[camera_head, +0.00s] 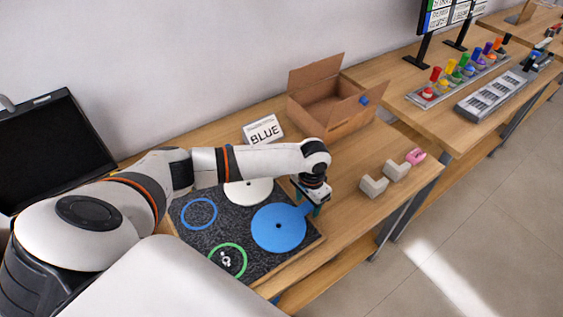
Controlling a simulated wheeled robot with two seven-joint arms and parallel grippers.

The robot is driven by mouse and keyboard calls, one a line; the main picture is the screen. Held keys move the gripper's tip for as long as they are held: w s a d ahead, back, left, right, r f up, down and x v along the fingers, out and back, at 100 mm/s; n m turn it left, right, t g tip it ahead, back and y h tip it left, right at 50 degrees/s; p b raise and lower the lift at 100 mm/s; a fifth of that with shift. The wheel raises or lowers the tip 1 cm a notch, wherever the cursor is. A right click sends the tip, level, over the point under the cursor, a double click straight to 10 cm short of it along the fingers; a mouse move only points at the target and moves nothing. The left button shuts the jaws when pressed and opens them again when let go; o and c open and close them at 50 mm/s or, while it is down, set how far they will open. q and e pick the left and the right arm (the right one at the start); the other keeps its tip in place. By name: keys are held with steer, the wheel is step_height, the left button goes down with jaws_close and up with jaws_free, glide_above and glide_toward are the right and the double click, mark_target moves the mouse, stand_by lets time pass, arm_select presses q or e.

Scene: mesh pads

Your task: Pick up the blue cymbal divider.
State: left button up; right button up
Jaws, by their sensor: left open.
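The blue cymbal divider (277,229) is a flat round blue disc with a small centre hole and a tab at its upper right. It lies at the right side of a dark speckled mat (186,238) on the wooden table. My left gripper (308,203) points down at the tab, with its fingers open on either side of it. I cannot tell whether the fingers touch the tab. My left arm passes over the back of the mat and partly hides a white disc (250,192). My right gripper is not in view.
The mat also bears a blue ring (199,214) and a green ring (228,260) with small white parts inside. A "BLUE" sign (263,131) and an open cardboard box (325,103) stand behind. Pale blocks (373,187) sit at the right. A dark monitor (52,150) is at left.

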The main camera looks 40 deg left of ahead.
arm_select(q)
steer(key=shift+f, duration=0.15)
steer(key=shift+c, duration=0.6)
steer(key=c, duration=1)
steer(key=shift+o, duration=0.2)
